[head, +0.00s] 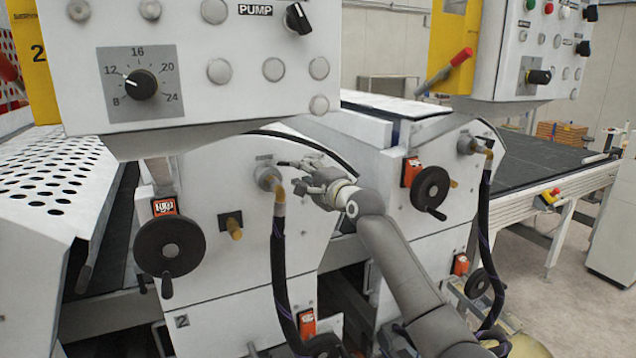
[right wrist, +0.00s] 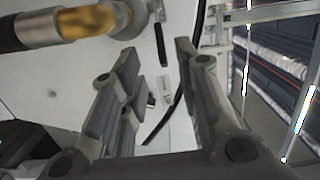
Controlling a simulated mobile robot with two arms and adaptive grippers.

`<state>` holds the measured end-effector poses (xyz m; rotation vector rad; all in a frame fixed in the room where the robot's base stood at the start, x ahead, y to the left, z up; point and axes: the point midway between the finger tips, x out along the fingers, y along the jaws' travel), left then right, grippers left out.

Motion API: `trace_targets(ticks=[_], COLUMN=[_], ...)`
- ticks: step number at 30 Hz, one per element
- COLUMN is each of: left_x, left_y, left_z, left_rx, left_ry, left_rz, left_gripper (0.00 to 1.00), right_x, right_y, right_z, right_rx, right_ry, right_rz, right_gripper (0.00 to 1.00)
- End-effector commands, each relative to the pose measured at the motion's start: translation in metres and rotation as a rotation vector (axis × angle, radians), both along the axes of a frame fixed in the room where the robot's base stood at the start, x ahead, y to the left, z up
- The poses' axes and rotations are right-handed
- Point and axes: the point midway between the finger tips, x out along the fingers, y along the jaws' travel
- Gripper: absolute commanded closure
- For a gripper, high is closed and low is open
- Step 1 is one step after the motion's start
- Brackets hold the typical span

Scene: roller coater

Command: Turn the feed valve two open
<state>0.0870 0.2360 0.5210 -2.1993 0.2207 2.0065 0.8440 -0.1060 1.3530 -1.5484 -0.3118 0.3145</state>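The feed valve fitting (head: 266,177) is a round grey port on the white housing marked 2, with a brass elbow (head: 279,196) and a black hose hanging from it. The brass elbow (right wrist: 88,22) also shows at the top left of the right wrist view. My right gripper (head: 300,177) is just right of the fitting, close to the housing. In the right wrist view its fingers (right wrist: 156,48) are spread apart. A thin dark bar (right wrist: 160,45) shows between the fingertips; I cannot tell whether they touch it. My left gripper is out of view.
A black handwheel (head: 170,246) is left of the fitting, and another handwheel (head: 431,189) is on the neighbouring unit. A control panel (head: 205,75) overhangs above. A similar hose fitting (head: 467,144) is further right. Open floor lies at the far right.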

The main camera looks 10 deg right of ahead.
Motion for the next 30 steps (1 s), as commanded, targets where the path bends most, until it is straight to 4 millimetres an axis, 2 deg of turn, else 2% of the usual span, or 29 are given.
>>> trace_targets(ticks=[9, 15, 28, 30], left_x=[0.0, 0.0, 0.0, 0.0], left_y=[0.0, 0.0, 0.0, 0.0], left_z=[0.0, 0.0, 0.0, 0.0], left_rx=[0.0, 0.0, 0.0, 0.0], left_ry=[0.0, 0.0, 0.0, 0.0], left_rz=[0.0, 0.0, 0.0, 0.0], left_gripper=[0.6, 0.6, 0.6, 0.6], right_x=[-0.034, -0.049, -0.055, -0.055], right_y=[-0.014, -0.02, -0.023, -0.023], right_z=[-0.001, -0.001, -0.001, -0.002], right_rx=[0.001, 0.001, 0.001, -0.001], right_ry=[0.0, 0.001, 0.001, 0.003], right_rz=[0.001, 0.002, 0.001, 0.0], right_gripper=[0.7, 0.7, 0.7, 0.76])
